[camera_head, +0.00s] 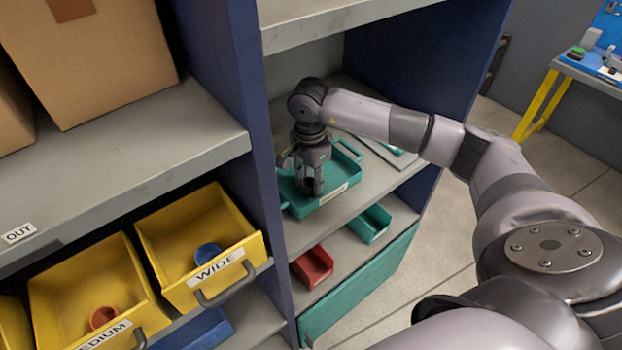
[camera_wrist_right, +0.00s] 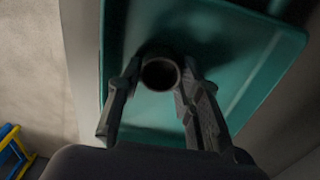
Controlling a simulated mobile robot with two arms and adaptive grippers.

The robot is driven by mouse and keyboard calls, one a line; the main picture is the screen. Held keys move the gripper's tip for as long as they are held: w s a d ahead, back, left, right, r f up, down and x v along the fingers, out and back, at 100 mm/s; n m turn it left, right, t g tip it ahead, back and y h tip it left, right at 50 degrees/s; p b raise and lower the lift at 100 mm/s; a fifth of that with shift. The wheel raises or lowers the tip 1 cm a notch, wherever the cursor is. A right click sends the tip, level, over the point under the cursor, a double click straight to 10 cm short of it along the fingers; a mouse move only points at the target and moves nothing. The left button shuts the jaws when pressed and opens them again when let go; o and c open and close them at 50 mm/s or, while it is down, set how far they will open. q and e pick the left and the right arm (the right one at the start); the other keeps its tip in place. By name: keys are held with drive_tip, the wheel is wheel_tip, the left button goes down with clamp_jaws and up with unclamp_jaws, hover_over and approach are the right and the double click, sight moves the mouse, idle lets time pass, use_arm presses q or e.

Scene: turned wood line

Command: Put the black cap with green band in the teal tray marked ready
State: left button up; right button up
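The teal tray (camera_head: 343,171) stands on the middle shelf of the blue rack, with a white label on its front too small to read surely. My right gripper (camera_head: 311,188) points down inside the tray. In the right wrist view its two fingers (camera_wrist_right: 162,75) close on opposite sides of a dark round hollow piece, the black cap (camera_wrist_right: 160,73), over the tray floor (camera_wrist_right: 220,55). No green band shows on it. I cannot tell whether the cap touches the tray floor. My left gripper is not in view.
A grey board (camera_head: 392,153) lies right of the tray. Below are a red bin (camera_head: 312,267) and a small teal bin (camera_head: 370,224). Yellow bins, one marked WIDE (camera_head: 190,225), stand at left. The blue upright (camera_head: 262,130) and upper shelf (camera_head: 310,25) bound the arm's space.

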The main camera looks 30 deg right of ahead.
drive_tip(key=o, duration=0.3)
drive_tip(key=shift+r, duration=0.1)
drive_tip(key=shift+r+p, duration=0.2)
drive_tip(key=shift+p, duration=0.1)
wheel_tip(320, 180, up, 12)
drive_tip(key=b, duration=0.4)
drive_tip(key=shift+f, duration=0.15)
drive_tip(key=shift+a, duration=0.1)
